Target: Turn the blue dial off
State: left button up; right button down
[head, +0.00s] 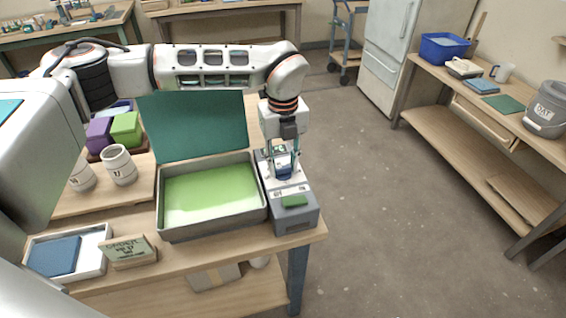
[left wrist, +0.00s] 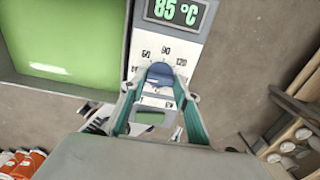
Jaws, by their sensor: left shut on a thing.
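The blue dial (left wrist: 160,74) sits on the pale control panel (left wrist: 185,50) of a grey unit, with dark tick marks and numbers around it. A green display above it in the left wrist view reads 85 °C. My left gripper (left wrist: 160,88) points down at the panel and is shut on the dial, one finger on each side. In the head view the dial (head: 284,172) shows between the fingers of my left gripper (head: 284,165), and the unit (head: 293,212) stands at the table's right end. The dial's pointer is not clear. My right gripper is not in view.
A grey tray (head: 211,232) of green liquid stands left of the unit, with a dark green panel (head: 193,125) upright behind it. Cups (head: 119,166), a sign block (head: 130,251) and a white tray (head: 103,238) with a blue piece are further left. The floor to the right is clear.

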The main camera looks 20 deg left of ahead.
aim_at(283, 167)
pick_arm(q)
jog(key=o, duration=1.1)
notch_tip(283, 167, up, 12)
dwell(0.4)
